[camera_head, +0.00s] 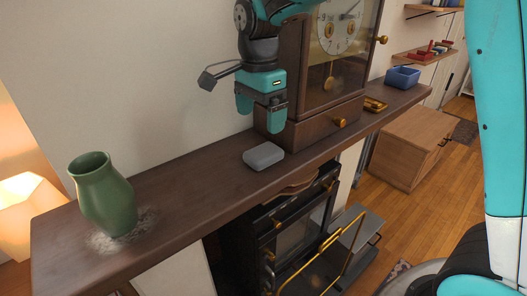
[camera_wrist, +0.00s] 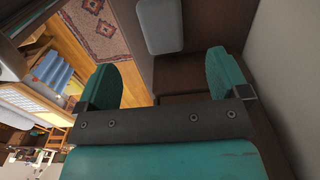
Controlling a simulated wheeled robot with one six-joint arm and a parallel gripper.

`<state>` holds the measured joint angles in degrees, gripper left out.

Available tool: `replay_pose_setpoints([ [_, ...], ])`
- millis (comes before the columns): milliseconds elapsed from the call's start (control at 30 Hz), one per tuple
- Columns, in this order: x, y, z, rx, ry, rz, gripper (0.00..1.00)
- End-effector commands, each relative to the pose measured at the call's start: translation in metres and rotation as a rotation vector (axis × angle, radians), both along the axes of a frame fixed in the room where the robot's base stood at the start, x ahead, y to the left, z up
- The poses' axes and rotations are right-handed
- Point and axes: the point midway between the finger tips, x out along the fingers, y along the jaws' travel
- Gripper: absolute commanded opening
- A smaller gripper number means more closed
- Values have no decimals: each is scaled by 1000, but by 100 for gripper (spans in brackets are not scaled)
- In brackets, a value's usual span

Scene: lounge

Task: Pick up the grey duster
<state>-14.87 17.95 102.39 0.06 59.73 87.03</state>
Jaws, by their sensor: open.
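The grey duster (camera_head: 263,156) is a small rounded block lying on the dark wooden mantel shelf (camera_head: 190,184), in front of the clock. It also shows in the wrist view (camera_wrist: 160,26), at the top, beyond my fingertips and cut off by the picture edge. My gripper (camera_head: 258,108) is open and empty. It hangs above the shelf, a little higher than the duster and apart from it. In the wrist view the two teal fingers (camera_wrist: 168,76) stand wide apart, with nothing between them.
A tall wooden clock (camera_head: 330,70) stands on the shelf just right of my gripper. A green vase (camera_head: 104,195) stands in a dusty patch at the left. A blue container (camera_head: 403,77) and a brass tray (camera_head: 374,104) are farther right. A black stove (camera_head: 295,230) is below.

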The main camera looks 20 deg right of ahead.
Motion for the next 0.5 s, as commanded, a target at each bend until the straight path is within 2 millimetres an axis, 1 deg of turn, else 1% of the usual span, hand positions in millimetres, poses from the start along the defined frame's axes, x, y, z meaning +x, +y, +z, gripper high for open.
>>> replay_pose_setpoints([
  [100, -1, 0, -24, -1, 5, 1, 94],
  [200, 0, 0, -39, -1, 3, 1, 94],
  [433, 0, 1, -55, 0, 2, 3, 94],
  [500, -1, 2, -64, -1, 6, 3, 94],
])
